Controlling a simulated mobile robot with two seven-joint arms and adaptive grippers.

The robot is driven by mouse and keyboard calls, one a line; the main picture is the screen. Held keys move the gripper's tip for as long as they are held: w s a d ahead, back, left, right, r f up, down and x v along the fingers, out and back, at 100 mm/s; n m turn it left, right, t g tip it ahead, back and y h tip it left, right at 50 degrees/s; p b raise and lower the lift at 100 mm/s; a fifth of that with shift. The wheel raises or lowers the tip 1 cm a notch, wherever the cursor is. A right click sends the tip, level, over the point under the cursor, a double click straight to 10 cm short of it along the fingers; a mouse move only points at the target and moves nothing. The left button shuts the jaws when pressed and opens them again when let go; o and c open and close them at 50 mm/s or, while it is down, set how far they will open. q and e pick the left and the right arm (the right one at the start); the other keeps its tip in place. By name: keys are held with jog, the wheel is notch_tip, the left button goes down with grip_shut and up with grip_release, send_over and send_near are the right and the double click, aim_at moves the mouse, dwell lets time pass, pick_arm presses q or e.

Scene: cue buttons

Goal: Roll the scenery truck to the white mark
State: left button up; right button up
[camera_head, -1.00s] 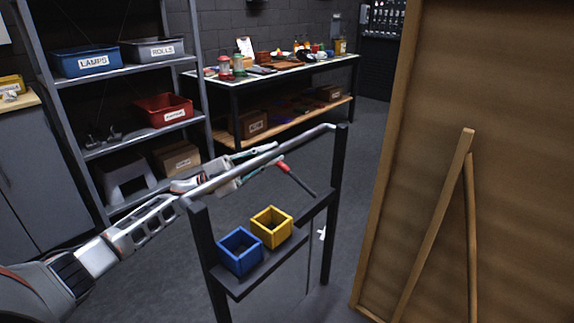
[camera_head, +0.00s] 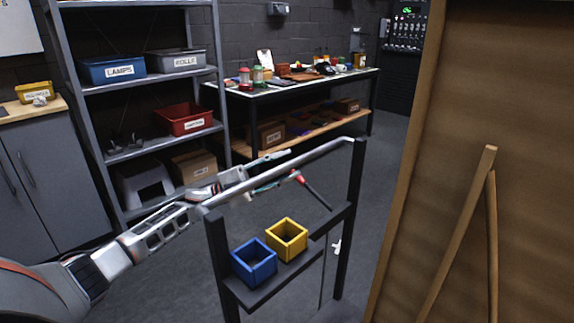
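The scenery truck shows as a tall brown wooden panel (camera_head: 440,130) with a slanted wooden brace (camera_head: 458,238) at the right, and a dark frame (camera_head: 350,215) with a grey push bar (camera_head: 325,152) in front of me. A red-tipped lever (camera_head: 311,188) slopes down behind the bar. My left gripper (camera_head: 285,166) is at the bar, its fingers apart and empty as far as I can see. The red tip is close beside its lower finger; contact is unclear. No white mark is in view. My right gripper is not in view.
A blue box (camera_head: 254,262) and a yellow box (camera_head: 287,240) sit on the frame's shelf. A metal rack (camera_head: 140,86) with bins stands at the back left, a loaded table (camera_head: 246,94) at the back. Bare grey floor (camera_head: 392,150) lies between table and panel.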

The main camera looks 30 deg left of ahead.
pick_arm(q)
jog(key=v, duration=1.1)
jog(key=shift+a, duration=0.15)
